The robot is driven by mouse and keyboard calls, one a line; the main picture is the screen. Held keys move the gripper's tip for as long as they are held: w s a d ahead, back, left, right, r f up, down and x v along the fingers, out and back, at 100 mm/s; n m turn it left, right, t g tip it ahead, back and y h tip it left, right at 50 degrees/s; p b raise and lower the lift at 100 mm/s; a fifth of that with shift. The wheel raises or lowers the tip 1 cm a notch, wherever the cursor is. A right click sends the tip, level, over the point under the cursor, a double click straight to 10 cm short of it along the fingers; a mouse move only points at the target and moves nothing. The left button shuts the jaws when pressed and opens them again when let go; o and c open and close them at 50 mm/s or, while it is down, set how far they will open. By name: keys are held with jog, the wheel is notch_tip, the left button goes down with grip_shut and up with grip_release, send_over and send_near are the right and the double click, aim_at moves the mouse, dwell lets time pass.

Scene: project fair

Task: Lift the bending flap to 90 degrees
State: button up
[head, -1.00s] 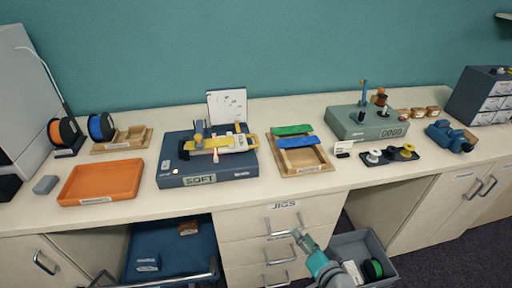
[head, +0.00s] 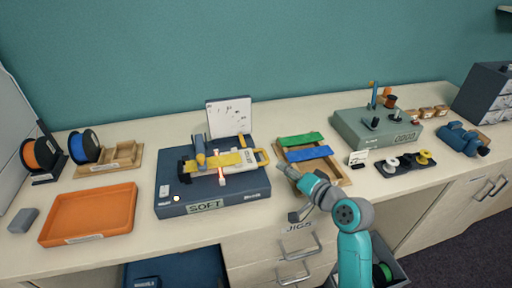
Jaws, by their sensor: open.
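The bender, a dark blue box labelled SOFT (head: 212,198), stands on the bench left of centre. A yellow flap (head: 232,159) with a loop handle at its right end lies about flat on top. My gripper (head: 284,169) is just right of the bender, apart from the handle, over the near left edge of a wooden tray. It is open and looks empty; its fingers are small in view.
The wooden tray (head: 336,178) holds a green strip (head: 300,140) and a blue strip (head: 309,153). An orange tray (head: 60,238) lies left. A green-grey counter box (head: 352,133) stands right. A white board (head: 229,115) stands behind the bender.

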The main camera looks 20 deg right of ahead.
aim_at(265, 154)
jog(key=shift+w+a, duration=0.2)
jog(key=shift+w, duration=0.45)
jog(key=x, duration=1)
jog(key=shift+r, duration=0.1)
grip_shut()
